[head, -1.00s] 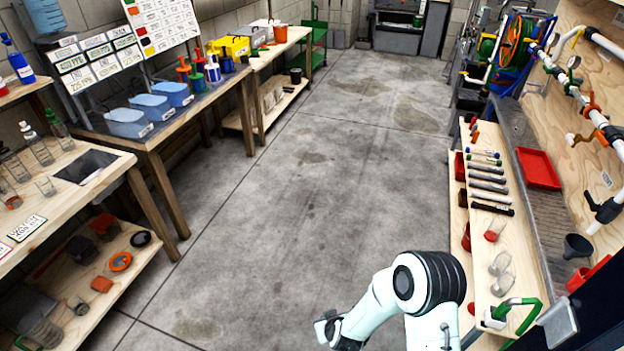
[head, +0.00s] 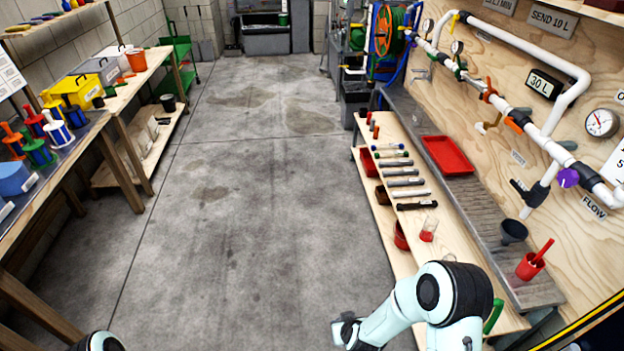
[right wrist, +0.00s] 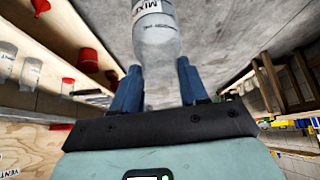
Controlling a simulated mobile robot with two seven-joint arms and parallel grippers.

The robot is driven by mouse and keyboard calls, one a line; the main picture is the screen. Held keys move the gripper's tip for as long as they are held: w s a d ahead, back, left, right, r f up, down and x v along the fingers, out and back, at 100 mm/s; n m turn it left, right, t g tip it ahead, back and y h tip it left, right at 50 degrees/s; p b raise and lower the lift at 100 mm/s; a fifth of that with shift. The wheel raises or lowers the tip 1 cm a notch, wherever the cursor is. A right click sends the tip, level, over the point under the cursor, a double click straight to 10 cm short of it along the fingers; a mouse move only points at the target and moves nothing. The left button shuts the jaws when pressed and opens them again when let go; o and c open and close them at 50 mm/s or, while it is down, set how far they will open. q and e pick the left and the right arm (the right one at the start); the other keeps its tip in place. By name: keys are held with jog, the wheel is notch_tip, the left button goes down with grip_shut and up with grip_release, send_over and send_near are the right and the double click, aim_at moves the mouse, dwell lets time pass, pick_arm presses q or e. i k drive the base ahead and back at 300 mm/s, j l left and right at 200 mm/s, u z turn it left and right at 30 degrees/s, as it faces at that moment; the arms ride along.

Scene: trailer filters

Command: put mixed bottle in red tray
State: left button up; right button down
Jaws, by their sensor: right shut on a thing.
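The mixed bottle (right wrist: 157,45) is a clear bottle with a white label reading "MIX". In the right wrist view it stands between the two blue fingers of my right gripper (right wrist: 157,85), which is shut on it. In the head view my right gripper (head: 347,330) is low in the centre, over the floor and left of the right-hand bench; the bottle cannot be made out there. The red tray (head: 447,155) lies on the grey grated ledge behind that bench, farther away than the gripper. My left gripper is out of view; only a bit of my left arm shows at bottom left.
The right-hand bench (head: 400,262) holds a row of tools (head: 404,182) and a beaker with red contents (head: 428,231). A black funnel (head: 513,231) and a red cup (head: 530,266) stand on the ledge. Pipes run along the wall. The concrete floor (head: 260,220) is clear.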

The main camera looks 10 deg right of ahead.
aim_at(451, 165)
jog(key=i+j+z, duration=0.1)
jog(key=i+z, duration=0.35)
jog(key=i, duration=0.9)
jog(key=i+z, duration=0.35)
jog(key=i, duration=0.25)
jog(key=i+j+z, duration=0.1)
jog(key=i+z, duration=0.3)
jog(key=i, duration=0.2)
